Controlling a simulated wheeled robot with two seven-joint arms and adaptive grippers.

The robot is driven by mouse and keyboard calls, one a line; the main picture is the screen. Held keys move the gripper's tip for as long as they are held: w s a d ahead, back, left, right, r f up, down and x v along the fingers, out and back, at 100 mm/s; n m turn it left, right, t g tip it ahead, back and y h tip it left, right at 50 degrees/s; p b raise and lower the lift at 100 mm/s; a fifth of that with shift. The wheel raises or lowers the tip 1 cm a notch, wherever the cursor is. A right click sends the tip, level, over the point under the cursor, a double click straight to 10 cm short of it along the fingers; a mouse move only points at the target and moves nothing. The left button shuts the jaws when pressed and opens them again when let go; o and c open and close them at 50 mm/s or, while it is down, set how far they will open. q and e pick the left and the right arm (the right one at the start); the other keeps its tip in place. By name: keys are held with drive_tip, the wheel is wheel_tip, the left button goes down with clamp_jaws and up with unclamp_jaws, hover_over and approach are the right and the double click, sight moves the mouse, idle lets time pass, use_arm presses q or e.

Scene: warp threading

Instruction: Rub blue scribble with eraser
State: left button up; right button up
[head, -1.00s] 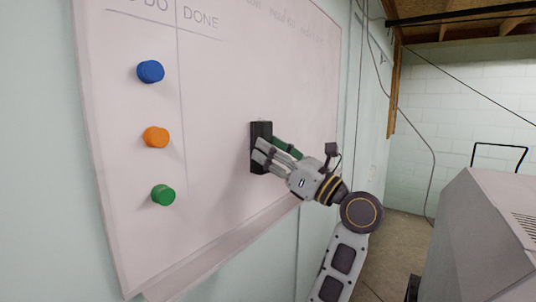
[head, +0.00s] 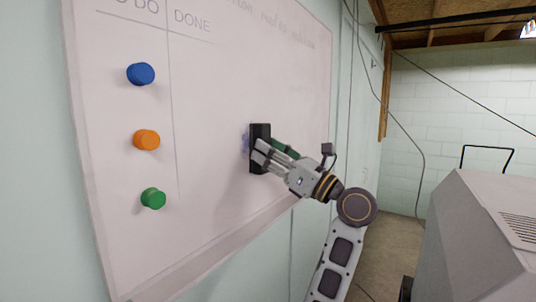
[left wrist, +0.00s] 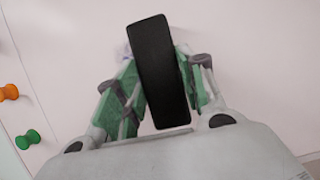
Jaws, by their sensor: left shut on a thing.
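The black eraser (head: 261,148) stands upright against the whiteboard (head: 215,190). My left gripper (head: 268,157) is shut on it, with a finger on each side, and the eraser also shows in the left wrist view (left wrist: 163,75). The blue scribble (head: 246,142) shows as a small patch just left of the eraser. A faint bluish trace of it shows beside the eraser's upper left in the left wrist view (left wrist: 124,53). The eraser hides whatever is behind it. Whether it touches the board is hard to tell. My right gripper is not in view.
Blue (head: 141,74), orange (head: 146,140) and green (head: 153,198) round magnets sit in the board's left column. Faint lettering runs along the top. A ledge (head: 240,228) runs below the board. A large grey machine (head: 475,240) stands at the right.

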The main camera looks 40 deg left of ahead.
use_arm(q)
drive_tip(key=shift+w+a, duration=0.25)
drive_tip(key=shift+w, duration=1.05)
drive_tip(key=shift+r, duration=0.85)
drive_tip(key=shift+s, duration=0.1)
drive_tip(key=shift+s+d+b, duration=0.15)
drive_tip(key=shift+s+b, duration=0.25)
drive_tip(key=shift+s, duration=0.55)
drive_tip(key=shift+s+d+b, duration=0.1)
drive_tip(key=shift+s+b, duration=0.3)
drive_tip(key=shift+s, duration=0.5)
drive_tip(key=shift+s, duration=0.1)
